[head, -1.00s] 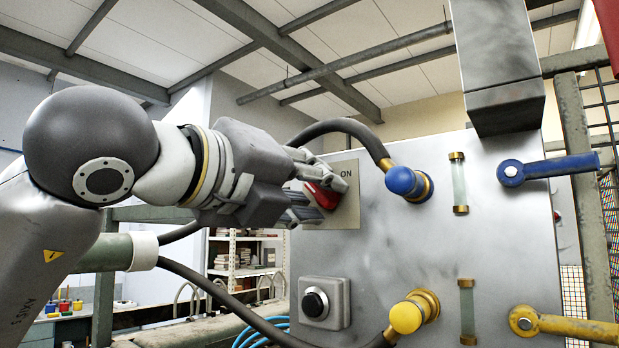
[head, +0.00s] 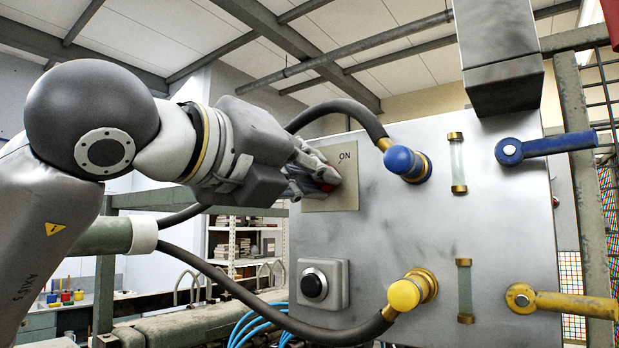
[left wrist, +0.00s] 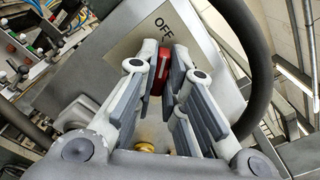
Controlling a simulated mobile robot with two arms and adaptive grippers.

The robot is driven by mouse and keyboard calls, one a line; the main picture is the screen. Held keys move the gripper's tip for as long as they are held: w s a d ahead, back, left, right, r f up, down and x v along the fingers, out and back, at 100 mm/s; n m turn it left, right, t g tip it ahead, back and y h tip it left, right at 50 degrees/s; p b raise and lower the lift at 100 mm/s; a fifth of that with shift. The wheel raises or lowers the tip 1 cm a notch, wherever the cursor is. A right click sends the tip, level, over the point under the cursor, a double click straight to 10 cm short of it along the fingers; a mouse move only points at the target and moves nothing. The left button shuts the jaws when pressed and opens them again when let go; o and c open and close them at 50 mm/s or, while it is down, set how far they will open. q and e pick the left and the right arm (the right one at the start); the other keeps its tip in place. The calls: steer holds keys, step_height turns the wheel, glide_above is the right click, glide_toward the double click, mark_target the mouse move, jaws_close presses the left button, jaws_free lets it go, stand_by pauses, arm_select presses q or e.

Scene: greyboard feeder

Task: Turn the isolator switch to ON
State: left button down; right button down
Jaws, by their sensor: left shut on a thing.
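The isolator switch has a red handle (left wrist: 161,68) that sits between the fingers of my left gripper (left wrist: 164,85) in the left wrist view. In the head view the handle (head: 328,186) is mostly hidden behind my left gripper (head: 312,178). Its pale label plate (head: 346,200) is on the grey cabinet, with "ON" at its upper part; "OFF" shows on the plate (left wrist: 146,38) in the left wrist view. My left gripper is shut on the red handle. The handle's exact pointing direction is hard to tell. My right gripper is not in view.
A blue knob (head: 404,163) with a dark hose is close right of the plate. A black push button (head: 314,285) is below it. A yellow knob (head: 405,295), a blue lever (head: 545,147) and a yellow lever (head: 560,302) are on the cabinet (head: 400,240).

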arm_select(q)
steer(key=m+b, duration=0.5)
steer(key=m, duration=1.1)
steer(key=shift+s+d+f+m, duration=0.1)
steer(key=shift+m, duration=0.3)
stand_by(0.4)
steer(key=c, duration=1.5)
jaws_free()
steer(key=shift+s, duration=0.1)
steer(key=v, duration=1.2)
